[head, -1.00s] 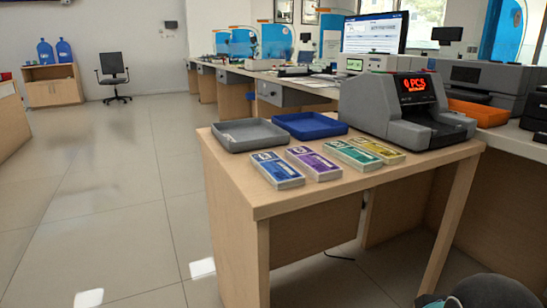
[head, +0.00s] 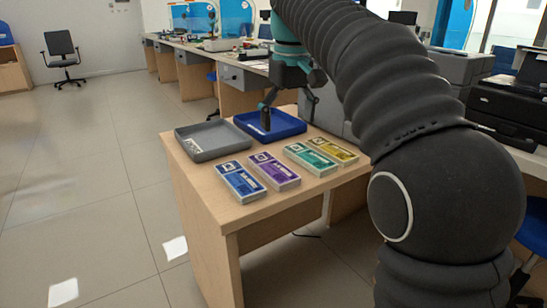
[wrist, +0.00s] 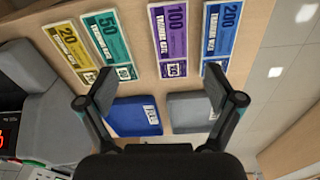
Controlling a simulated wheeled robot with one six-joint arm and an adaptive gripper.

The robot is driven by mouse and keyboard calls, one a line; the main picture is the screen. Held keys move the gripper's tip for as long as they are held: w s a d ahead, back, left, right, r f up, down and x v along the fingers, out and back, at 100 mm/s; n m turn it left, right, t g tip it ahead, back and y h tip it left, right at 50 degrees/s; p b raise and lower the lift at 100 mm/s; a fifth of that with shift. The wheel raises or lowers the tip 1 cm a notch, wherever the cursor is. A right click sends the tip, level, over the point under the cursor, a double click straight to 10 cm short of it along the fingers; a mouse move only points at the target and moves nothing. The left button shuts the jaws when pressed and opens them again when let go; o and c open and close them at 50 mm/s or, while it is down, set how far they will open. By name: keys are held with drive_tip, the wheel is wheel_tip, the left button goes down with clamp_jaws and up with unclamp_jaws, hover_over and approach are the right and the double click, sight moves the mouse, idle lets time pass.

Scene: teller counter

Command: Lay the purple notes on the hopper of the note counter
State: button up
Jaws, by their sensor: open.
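The purple notes (head: 273,171) lie flat on the wooden table, between the blue notes (head: 241,181) and the green notes (head: 310,158). They also show in the wrist view (wrist: 170,38), beyond my fingertips. My gripper (head: 265,114) hangs over the blue tray in the head view, apart from the notes. In the wrist view my gripper (wrist: 160,91) has its fingers spread wide with nothing between them. The grey note counter (wrist: 35,90) is at the left of the wrist view, with part of its red display. My arm hides most of it in the head view; its hopper is not clear.
The yellow notes (head: 334,150) lie at the right of the row. A grey tray (head: 205,153) and a blue tray (head: 289,130) stand behind the notes. The table's front edge is close to the blue notes. Open floor lies left of the table.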

drive_tip(key=w+a+r+n+p, duration=0.1)
drive_tip(key=w+a+r, duration=0.1)
drive_tip(key=w+a, duration=0.1)
drive_tip(key=b, duration=0.3)
hover_over(273, 166)
drive_tip(key=shift+g, duration=0.4)
drive_tip(key=f, duration=0.8)
drive_tip(key=shift+w+a+f, duration=0.2)
drive_tip(key=shift+w+f, duration=0.05)
drive_tip(key=shift+f, duration=0.05)
drive_tip(key=shift+s+d+f+b, duration=0.15)
drive_tip(key=shift+f+b, duration=0.4)
drive_tip(key=shift+f, duration=0.75)
drive_tip(key=shift+s+f+b, duration=0.1)
drive_tip(key=shift+f+b, duration=0.45)
drive_tip(key=shift+f, duration=0.75)
drive_tip(key=c, duration=1.4)
